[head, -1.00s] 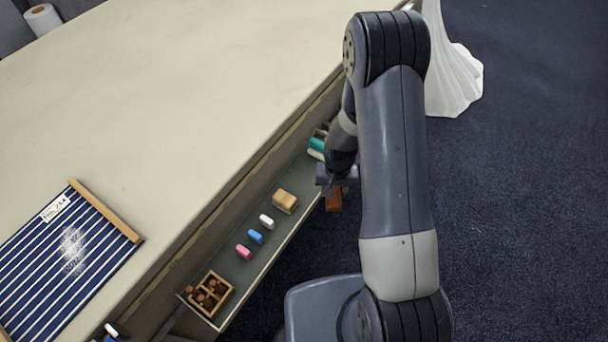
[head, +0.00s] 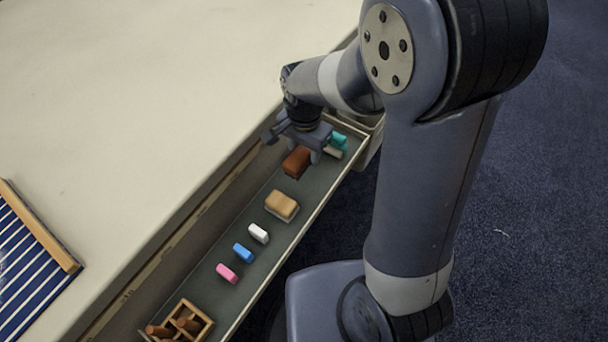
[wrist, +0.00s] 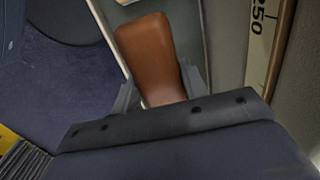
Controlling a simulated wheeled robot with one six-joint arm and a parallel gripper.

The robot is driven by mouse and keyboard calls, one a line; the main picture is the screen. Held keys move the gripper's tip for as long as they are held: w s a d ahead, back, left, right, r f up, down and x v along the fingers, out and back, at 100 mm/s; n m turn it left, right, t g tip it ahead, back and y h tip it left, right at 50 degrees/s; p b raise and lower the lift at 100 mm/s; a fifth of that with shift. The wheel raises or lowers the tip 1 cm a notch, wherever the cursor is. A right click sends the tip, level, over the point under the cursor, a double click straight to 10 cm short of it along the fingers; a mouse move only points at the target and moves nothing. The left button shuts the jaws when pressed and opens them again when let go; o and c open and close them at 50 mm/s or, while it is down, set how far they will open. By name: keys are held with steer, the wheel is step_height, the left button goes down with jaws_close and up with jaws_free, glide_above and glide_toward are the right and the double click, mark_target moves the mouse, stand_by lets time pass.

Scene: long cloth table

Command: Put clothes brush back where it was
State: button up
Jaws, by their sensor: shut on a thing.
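The clothes brush (head: 297,162) is a brown block, seen over the far part of the long open drawer (head: 310,222) at the table's side. My gripper (head: 302,147) is above it and shut on it. In the wrist view the brown brush (wrist: 148,52) sits between the two grey fingers (wrist: 158,92), its near end hidden by the gripper body. I cannot tell whether the brush touches the drawer floor.
A tan block (head: 282,206), white (head: 258,233), blue (head: 243,252) and pink (head: 227,273) pieces and a wooden divided box (head: 180,322) lie in the drawer. Teal item (head: 338,139) is close right of my gripper.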

mark_target(304, 149)
step_height(304, 149, down, 8)
steer(key=shift+f+b, duration=0.25)
steer(key=shift+b, duration=0.25)
steer(key=shift+f, duration=0.1)
steer(key=shift+f, duration=0.2)
steer(key=o, duration=1)
steer(key=shift+r, duration=0.1)
step_height(304, 149, up, 12)
steer(key=shift+r+p, duration=0.2)
steer(key=shift+p, duration=0.7)
steer(key=shift+f, duration=0.1)
